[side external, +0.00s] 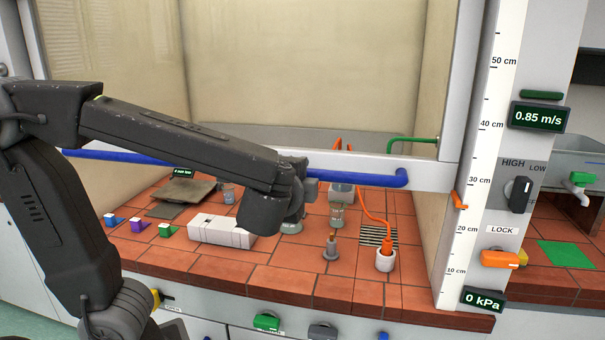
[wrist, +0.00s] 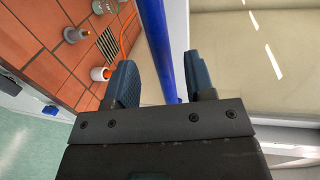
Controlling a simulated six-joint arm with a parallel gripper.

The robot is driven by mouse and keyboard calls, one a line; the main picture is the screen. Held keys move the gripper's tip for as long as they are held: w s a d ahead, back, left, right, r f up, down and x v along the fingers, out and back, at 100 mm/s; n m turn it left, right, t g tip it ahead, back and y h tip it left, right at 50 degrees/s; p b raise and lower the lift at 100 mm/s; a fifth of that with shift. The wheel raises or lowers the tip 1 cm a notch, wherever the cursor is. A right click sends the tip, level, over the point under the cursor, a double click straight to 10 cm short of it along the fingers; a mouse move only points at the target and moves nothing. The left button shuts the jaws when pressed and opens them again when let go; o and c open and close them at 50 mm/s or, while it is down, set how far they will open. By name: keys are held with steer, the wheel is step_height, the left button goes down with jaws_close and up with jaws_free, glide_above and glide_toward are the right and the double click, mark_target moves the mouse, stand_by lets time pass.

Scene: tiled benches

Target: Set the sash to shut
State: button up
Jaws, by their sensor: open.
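The sash is a clear pane in a pale frame (side external: 438,178) with a long blue handle bar (side external: 355,177) along its lower edge. It stands partly raised, with an open gap above the tiled bench. The orange pointer (side external: 459,200) at its right side sits between the 20 cm and 30 cm marks on the scale (side external: 470,215). My gripper (side external: 310,186) is at the bar, partly hidden by my wrist. In the wrist view my open gripper (wrist: 163,85) has one finger on each side of the blue bar (wrist: 157,45); contact is not clear.
Under the sash, the tiled bench (side external: 285,262) holds a white box (side external: 221,231), bottles and an orange cable ending in a white cup (side external: 385,259). An orange LOCK lever (side external: 503,258) and a black HIGH/LOW knob (side external: 520,193) are on the right post. A green pipe (side external: 412,140) shows behind the sash.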

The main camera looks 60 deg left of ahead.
steer(key=x, duration=0.5)
jaws_close()
stand_by(0.4)
